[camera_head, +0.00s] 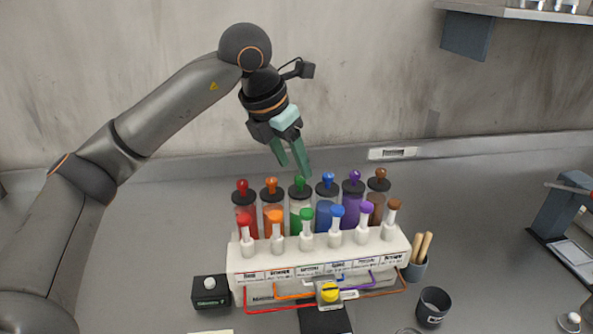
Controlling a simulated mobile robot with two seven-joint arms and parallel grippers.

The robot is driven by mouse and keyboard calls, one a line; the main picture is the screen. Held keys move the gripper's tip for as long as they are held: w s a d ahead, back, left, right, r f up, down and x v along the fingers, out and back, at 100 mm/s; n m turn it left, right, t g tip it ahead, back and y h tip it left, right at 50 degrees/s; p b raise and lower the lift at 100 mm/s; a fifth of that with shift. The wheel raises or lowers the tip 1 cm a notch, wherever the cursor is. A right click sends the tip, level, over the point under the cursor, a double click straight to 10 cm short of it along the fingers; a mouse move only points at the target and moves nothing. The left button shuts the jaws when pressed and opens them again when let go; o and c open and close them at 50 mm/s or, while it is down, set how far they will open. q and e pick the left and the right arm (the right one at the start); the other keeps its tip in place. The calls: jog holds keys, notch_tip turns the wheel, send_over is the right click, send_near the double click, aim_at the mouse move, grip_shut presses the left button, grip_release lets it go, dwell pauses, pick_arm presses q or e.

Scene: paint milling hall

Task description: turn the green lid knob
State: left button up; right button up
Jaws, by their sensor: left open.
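The green lid knob (300,182) tops the dark lid of the green jar (299,206) in the back row of the rack. A second green knob (306,213) sits on a white stem in the front row. My left gripper (293,173) points down with its two green fingers apart. Its fingertips are just above or beside the green lid knob; I cannot tell whether they touch it. Nothing shows between the fingers. The lower part of the green jar is hidden behind the rack's white front. My right gripper is not in view.
Jars with red, orange, blue, purple and brown knobs stand close on both sides in the white rack (320,254). A black box (210,291) with a white button is at front left. Cups (433,307) stand at right. The counter at left is clear.

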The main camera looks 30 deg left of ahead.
pick_arm(q)
jog(key=d+v, duration=0.1)
jog(key=v, duration=0.8)
jog(key=shift+a, duration=0.5)
jog(key=m+g+y, duration=0.1)
jog(key=m+g, duration=0.3)
jog(key=m, duration=0.2)
send_near(300, 177)
notch_tip(300, 177, down, 7)
jog(key=shift+w+f+b, duration=0.1)
jog(key=shift+w+b, duration=0.05)
jog(key=shift+b, duration=1.05)
jog(key=shift+f, duration=0.75)
jog(key=shift+d, duration=0.1)
grip_shut()
